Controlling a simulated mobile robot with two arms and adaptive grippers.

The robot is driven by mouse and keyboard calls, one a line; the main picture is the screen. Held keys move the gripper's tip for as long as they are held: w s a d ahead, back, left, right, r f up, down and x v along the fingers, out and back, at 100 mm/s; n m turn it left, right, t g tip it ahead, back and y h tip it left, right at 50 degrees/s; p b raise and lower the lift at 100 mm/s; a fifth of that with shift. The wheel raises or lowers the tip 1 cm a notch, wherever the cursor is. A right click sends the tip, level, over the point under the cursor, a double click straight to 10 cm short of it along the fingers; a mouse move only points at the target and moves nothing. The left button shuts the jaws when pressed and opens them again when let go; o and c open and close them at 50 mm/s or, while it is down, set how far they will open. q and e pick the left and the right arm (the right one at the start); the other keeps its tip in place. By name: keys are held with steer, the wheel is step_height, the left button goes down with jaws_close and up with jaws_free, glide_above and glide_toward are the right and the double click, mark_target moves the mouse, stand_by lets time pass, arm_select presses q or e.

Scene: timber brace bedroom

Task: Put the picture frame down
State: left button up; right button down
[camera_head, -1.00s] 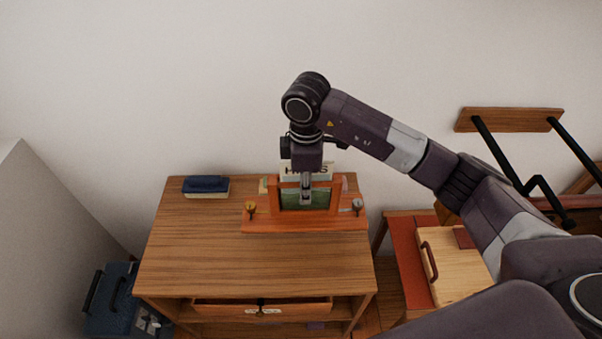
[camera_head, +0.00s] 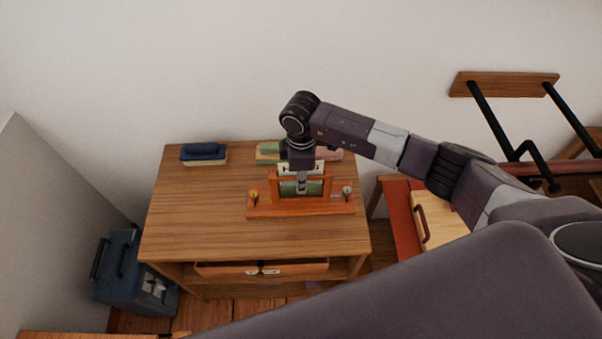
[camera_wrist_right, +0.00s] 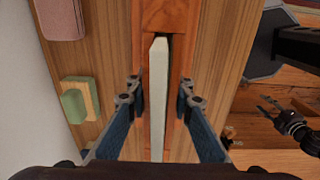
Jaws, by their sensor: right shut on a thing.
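The picture frame (camera_head: 288,188) shows a green picture with a pale top edge. It stands upright within an orange wooden stand (camera_head: 302,209) with a small knob at each end, on the wooden desk. My right gripper (camera_head: 302,183) comes down on it from above. In the right wrist view the frame is a thin pale slab (camera_wrist_right: 158,95) between the fingers of my right gripper (camera_wrist_right: 159,100), lined up with the stand's slot (camera_wrist_right: 150,12). Whether its bottom touches the stand is hidden. My left gripper (camera_wrist_right: 270,105) shows small at the right of the wrist view, fingers spread and empty.
The desk top (camera_head: 200,220) is clear at left and front. Dark blue books (camera_head: 204,152) lie at its back left, and green and pink blocks lie behind the stand. A drawer (camera_head: 262,269) sits slightly open below. A blue case (camera_head: 133,275) stands left of the desk.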

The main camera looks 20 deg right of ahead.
steer(key=shift+w+r, duration=0.1)
steer(key=c, duration=2.1)
jaws_free()
steer(key=o, duration=0.4)
steer(key=r+b, duration=0.1)
steer(key=r, duration=0.3)
steer(key=r+b, duration=0.1)
steer(key=r, duration=0.3)
steer(key=r+b, duration=0.1)
steer(key=r, duration=0.3)
steer(key=shift+s, duration=0.3)
